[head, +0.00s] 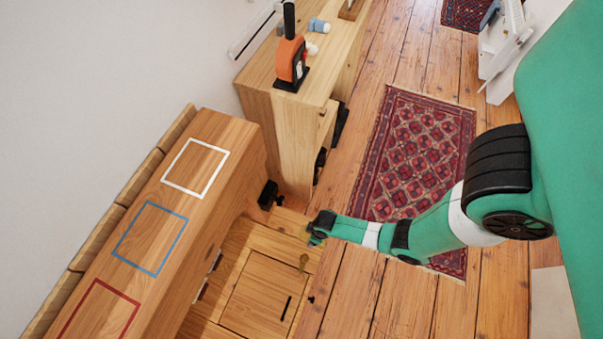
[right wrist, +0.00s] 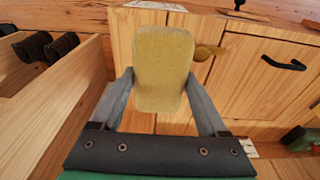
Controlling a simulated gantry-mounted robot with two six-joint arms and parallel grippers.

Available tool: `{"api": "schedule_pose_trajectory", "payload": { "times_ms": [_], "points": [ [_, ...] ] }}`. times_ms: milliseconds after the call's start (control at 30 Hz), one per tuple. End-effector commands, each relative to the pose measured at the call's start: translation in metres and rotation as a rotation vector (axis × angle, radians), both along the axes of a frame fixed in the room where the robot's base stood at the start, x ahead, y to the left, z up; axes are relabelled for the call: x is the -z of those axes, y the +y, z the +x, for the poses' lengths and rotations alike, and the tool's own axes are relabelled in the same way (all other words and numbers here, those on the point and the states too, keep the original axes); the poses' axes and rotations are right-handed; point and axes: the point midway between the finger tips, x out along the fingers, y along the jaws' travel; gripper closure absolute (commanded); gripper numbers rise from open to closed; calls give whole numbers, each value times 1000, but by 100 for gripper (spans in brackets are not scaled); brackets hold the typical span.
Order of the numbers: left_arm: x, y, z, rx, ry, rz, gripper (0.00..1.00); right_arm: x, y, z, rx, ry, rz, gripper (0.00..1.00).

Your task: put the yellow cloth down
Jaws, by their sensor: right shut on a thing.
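The yellow cloth (right wrist: 163,70) is a folded, block-like pad in the right wrist view. My right gripper (right wrist: 160,95) is shut on it, with one grey finger on each side. In the head view my right gripper (head: 316,230) is small, beside the front of the low wooden cabinet, and the cloth is mostly hidden there. In the wrist view the cloth appears in front of the cabinet doors, close to a round wooden knob (right wrist: 208,52). I cannot tell whether it touches them. My left gripper is not in view.
The wooden top (head: 210,135) at left bears white, blue and red outlined squares, all empty. A taller cabinet (head: 285,115) behind holds an orange-and-black object (head: 291,62). A cabinet door (head: 258,293) has a black handle (head: 286,308). A red patterned rug (head: 415,150) lies on the plank floor.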

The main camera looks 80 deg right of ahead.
Motion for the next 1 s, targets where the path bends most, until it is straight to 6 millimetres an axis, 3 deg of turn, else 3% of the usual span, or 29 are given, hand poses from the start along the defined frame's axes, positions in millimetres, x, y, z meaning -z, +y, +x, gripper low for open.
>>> {"api": "schedule_pose_trajectory", "payload": {
  "times_ms": [100, 233, 500, 767, 1000],
  "points": [
    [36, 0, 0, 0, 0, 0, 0, 35, -18, 24, 3, -1, 0, 90],
    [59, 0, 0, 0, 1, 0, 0, 56, -30, 40, 1, -1, 0, 90],
    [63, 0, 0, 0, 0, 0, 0, 60, -35, 48, -1, 0, 0, 90],
    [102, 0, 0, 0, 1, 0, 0, 100, -40, 53, -1, 2, 0, 90],
    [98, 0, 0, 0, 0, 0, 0, 98, -40, 54, -1, -1, 0, 90]
  ]
}}
